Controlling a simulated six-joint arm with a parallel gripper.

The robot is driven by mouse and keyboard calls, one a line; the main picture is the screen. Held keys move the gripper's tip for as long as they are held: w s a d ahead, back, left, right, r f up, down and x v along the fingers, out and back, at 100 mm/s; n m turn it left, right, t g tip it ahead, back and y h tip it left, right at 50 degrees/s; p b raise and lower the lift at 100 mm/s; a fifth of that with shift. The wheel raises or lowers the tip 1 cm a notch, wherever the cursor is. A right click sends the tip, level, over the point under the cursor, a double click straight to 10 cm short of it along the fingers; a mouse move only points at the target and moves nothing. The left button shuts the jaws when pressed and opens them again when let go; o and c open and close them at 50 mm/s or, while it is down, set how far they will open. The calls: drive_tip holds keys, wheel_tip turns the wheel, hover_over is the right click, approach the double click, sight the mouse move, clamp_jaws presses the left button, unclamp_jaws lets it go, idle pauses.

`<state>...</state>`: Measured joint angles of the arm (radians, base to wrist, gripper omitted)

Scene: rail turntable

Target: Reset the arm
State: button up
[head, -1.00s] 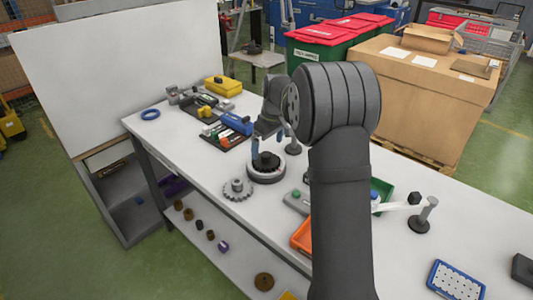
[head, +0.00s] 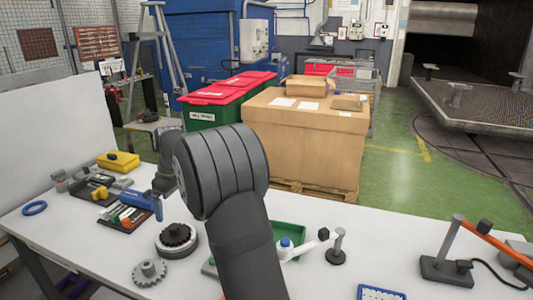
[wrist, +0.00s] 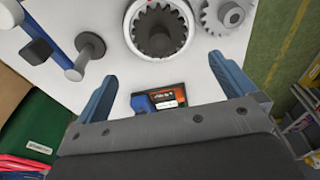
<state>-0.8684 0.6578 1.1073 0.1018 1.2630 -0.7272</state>
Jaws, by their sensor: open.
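My gripper (wrist: 163,88) shows in the wrist view as two blue fingers set wide apart, with nothing held between them. In the head view my arm hides most of the gripper. The round turntable (head: 177,246) with a dark toothed ring stands on the white table, below and beside my wrist. It also shows at the top of the wrist view (wrist: 188,44). A grey gear (head: 150,272) lies apart in front of it and also shows in the wrist view (wrist: 226,15). A dark tray (wrist: 178,88) with coloured parts appears beyond the fingers.
On the table are a blue ring (head: 35,208), a yellow box (head: 118,161), a green bin (head: 291,231) partly behind my arm, a small post stand (head: 337,252) and a blue-edged plate (head: 381,293). A jointed fixture (head: 446,268) stands at the right. A large cardboard box (head: 305,145) is behind.

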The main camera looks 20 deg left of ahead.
sight(173, 226)
drive_tip(key=f, duration=0.3)
drive_tip(key=a+f, duration=0.1)
drive_tip(key=f, duration=0.7)
drive_tip(key=shift+a+f, duration=0.15)
drive_tip(key=shift+a, duration=0.15)
wheel_tip(173, 226, up, 3)
drive_tip(key=shift+r, duration=0.55)
